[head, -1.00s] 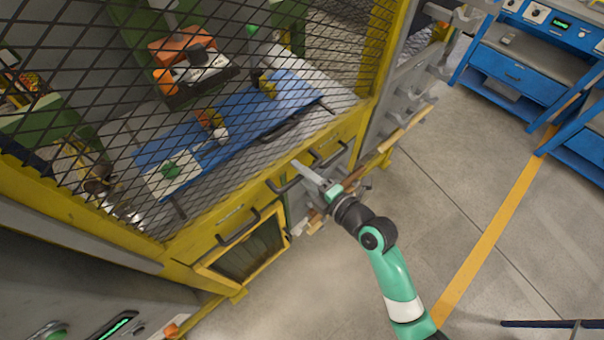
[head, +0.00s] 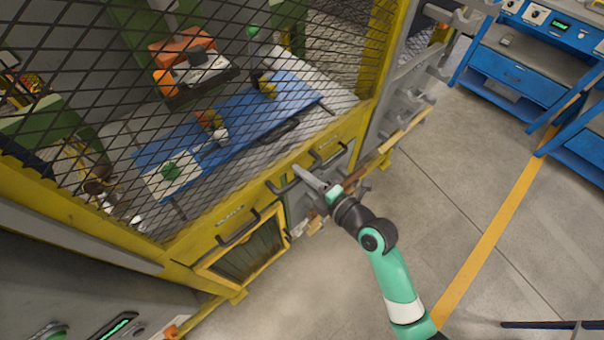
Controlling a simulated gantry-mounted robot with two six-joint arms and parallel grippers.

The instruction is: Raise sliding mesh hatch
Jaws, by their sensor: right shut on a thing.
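The mesh hatch (head: 70,110) is a dark diamond mesh in a yellow frame, filling the left and middle of the head view. Its lower yellow rail (head: 235,212) has dark bar handles. My right gripper (head: 306,178) is at this rail, pointing up and left, and is shut on a dark handle (head: 279,188). Its fingers hide part of the handle, so the exact contact is not clear. The mesh still covers the work area behind it. My left gripper is not in view.
Behind the mesh are a blue mat (head: 225,125) and an orange machine (head: 185,50). A yellow-framed bin (head: 245,250) is below the rail. Grey brackets (head: 410,85) stand to the right. Blue workbenches (head: 515,75) are at the upper right, with clear floor (head: 450,190) between.

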